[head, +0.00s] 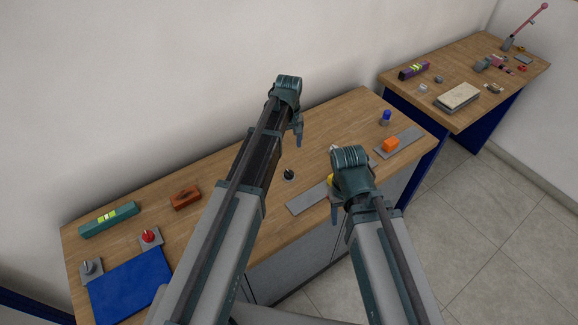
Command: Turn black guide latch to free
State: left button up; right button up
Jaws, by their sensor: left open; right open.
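A small black knob-like piece (289,175) stands on the wooden bench; it may be the black guide latch, but its setting is too small to tell. My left gripper (299,140) is open above the bench, up and slightly right of this piece in the picture, and apart from it. My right gripper (336,215) is open and points down near the front edge of the bench, over a grey rail (305,201). My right arm hides part of this rail and most of a yellow piece (330,181) beside it.
On the bench are an orange block (390,144) on another grey plate (411,138), a blue-topped piece (386,117), a brick (185,197), a green level (109,219), a red knob (149,236), a grey knob (90,268) and a blue mat (130,284). A second table (455,118) stands right.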

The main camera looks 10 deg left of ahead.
aim_at(289, 172)
pick_arm(q)
notch_tip(289, 172, down, 14)
jog(key=b, duration=1.4)
grip_shut()
